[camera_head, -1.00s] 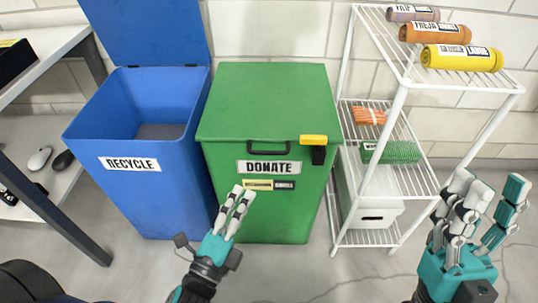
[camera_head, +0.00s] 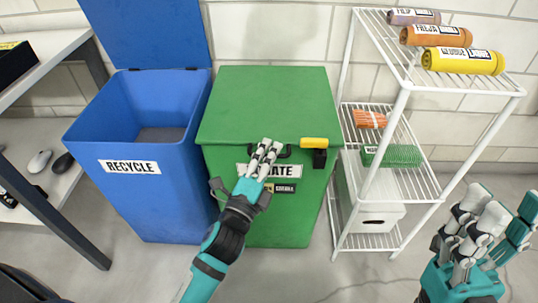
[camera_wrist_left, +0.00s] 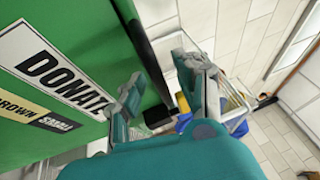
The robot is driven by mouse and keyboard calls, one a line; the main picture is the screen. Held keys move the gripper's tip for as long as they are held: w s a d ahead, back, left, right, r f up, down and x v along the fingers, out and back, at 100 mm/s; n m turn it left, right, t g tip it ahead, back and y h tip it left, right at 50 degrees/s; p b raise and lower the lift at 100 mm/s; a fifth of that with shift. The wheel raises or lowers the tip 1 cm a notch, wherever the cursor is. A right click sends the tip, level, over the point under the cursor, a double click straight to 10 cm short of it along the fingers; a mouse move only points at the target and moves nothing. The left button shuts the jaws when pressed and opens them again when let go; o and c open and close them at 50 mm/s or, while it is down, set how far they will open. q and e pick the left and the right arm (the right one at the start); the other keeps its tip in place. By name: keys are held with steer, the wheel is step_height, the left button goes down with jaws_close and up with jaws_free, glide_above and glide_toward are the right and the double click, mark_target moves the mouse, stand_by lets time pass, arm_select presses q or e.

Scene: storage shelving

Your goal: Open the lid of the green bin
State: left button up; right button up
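The green bin (camera_head: 265,220) stands in the middle with its flat green lid (camera_head: 270,100) shut. A black handle (camera_head: 284,153) is on its front below the lid edge, partly hidden by my left fingers. A yellow-topped black latch (camera_head: 314,143) sits right of the handle. My left gripper (camera_head: 263,157) is open at the handle, over the DONATE label. In the left wrist view, the black handle (camera_wrist_left: 145,50) shows between the spread fingers (camera_wrist_left: 165,85); contact is unclear. My right gripper (camera_head: 488,225) is open and empty at the lower right.
A blue RECYCLE bin (camera_head: 135,205) with its lid raised stands close on the left. A white wire rack (camera_head: 398,100) with rolls and a box (camera_head: 375,218) stands on the right. A shelf unit (camera_head: 50,45) is at far left. Floor in front is clear.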

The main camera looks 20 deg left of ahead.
arm_select(q)
jaws_close()
stand_by(0.5)
